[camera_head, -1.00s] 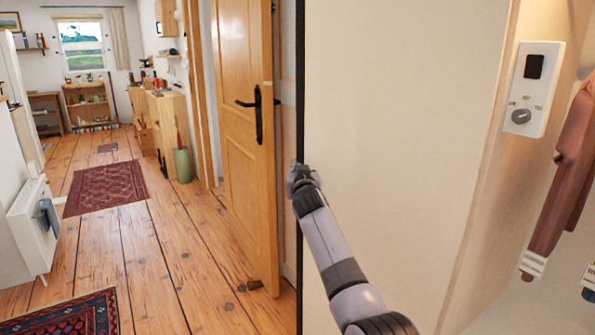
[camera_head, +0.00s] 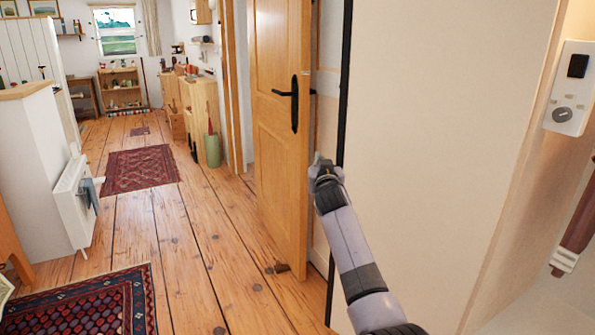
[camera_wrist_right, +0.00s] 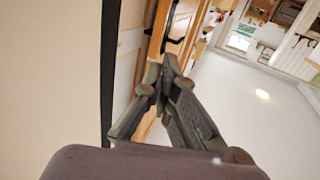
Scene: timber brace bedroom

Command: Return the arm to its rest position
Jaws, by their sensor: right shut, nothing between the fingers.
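My right arm comes in from the bottom in the head view and reaches up and away. Its gripper (camera_head: 319,160) is beside the dark edge of the pale panel, in front of the wooden door. In the right wrist view the right gripper (camera_wrist_right: 166,62) shows its dark fingers with the tips together and nothing between them. My left gripper is not in view.
A wooden door (camera_head: 276,130) with a black handle (camera_head: 294,103) stands open left of the arm. A pale panel (camera_head: 440,130) fills the right, with a wall control (camera_head: 567,88) beyond. Rugs (camera_head: 139,168) lie on the plank floor, which is mostly clear. A white heater (camera_head: 76,203) stands at left.

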